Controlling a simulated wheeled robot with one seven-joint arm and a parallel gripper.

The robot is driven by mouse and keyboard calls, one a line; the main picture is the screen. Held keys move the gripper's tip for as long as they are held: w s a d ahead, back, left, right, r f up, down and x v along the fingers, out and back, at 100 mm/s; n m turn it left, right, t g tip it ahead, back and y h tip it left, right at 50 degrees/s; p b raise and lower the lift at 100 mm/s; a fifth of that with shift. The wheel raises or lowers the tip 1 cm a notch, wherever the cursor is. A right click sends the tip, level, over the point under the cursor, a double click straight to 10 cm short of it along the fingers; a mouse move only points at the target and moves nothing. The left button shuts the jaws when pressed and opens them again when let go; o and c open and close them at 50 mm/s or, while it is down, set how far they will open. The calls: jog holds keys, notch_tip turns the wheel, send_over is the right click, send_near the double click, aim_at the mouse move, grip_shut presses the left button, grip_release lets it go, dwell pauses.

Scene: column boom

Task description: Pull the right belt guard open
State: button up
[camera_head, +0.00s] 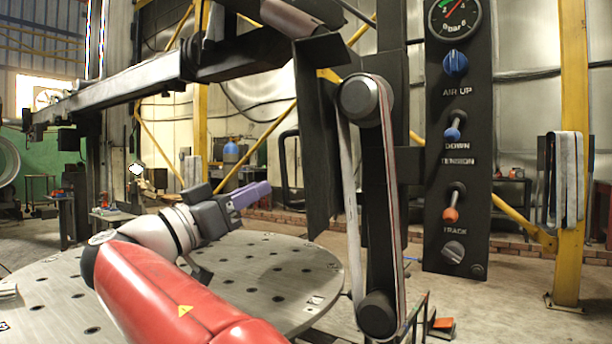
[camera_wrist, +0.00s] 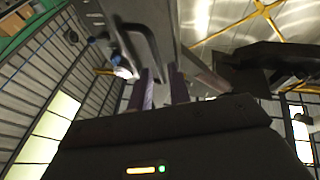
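A tall dark guard plate (camera_head: 318,140) stands along the left side of the upright belt (camera_head: 352,200), which runs over an upper and a lower roller. My gripper (camera_head: 262,192), with purple fingers, is left of the plate in the head view, with a gap in the picture between them. In the wrist view my gripper (camera_wrist: 163,75) has its two fingers apart with nothing clearly held. Beyond the fingertips is a grey panel (camera_wrist: 175,30) with a dark bar handle (camera_wrist: 143,40). The handle's lower end appears close to the fingers; I cannot tell whether it lies between them.
A round perforated table (camera_head: 275,275) lies under my arm. A dark control panel (camera_head: 460,210) with a gauge and several knobs stands right of the belt. A yellow post (camera_head: 572,90) carries hanging belts at the far right. A horizontal beam (camera_head: 140,80) crosses the upper left.

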aim_at(284, 198)
jog(key=shift+h, duration=0.4)
jog(key=x, duration=0.3)
jog(key=p+x, duration=0.1)
jog(key=x, duration=0.3)
jog(key=shift+s+d+r, duration=0.1)
jog(key=shift+d+r, duration=0.05)
jog(key=shift+r, duration=0.35)
jog(key=shift+c, duration=0.5)
grip_shut()
